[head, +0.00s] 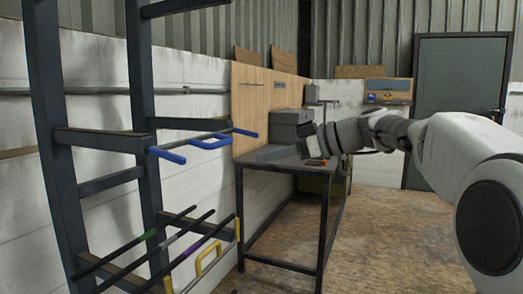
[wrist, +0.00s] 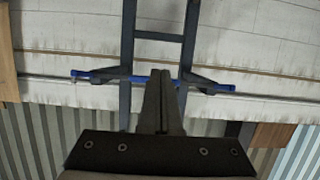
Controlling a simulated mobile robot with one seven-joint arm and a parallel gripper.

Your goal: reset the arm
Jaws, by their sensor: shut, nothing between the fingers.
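My gripper (head: 270,154) is at the end of my arm, which reaches in from the right of the head view. It points left, toward the rack. In the wrist view, the two fingers (wrist: 161,76) are together with nothing between them. A bar with blue ends (head: 167,155) and a blue handle (head: 210,143) rests on the upper arms of the dark rack (head: 140,110). In the wrist view, the blue bar (wrist: 100,74) passes behind the fingertips, which hide part of it. The head view shows a gap between gripper and bar.
Lower on the rack are several dark rods and a yellow handle (head: 208,260). A dark-framed table (head: 322,220) stands behind my gripper, with a grey box (head: 292,124) on it. A green door (head: 460,75) is at the back. Floor (head: 385,230) is clear right of the table.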

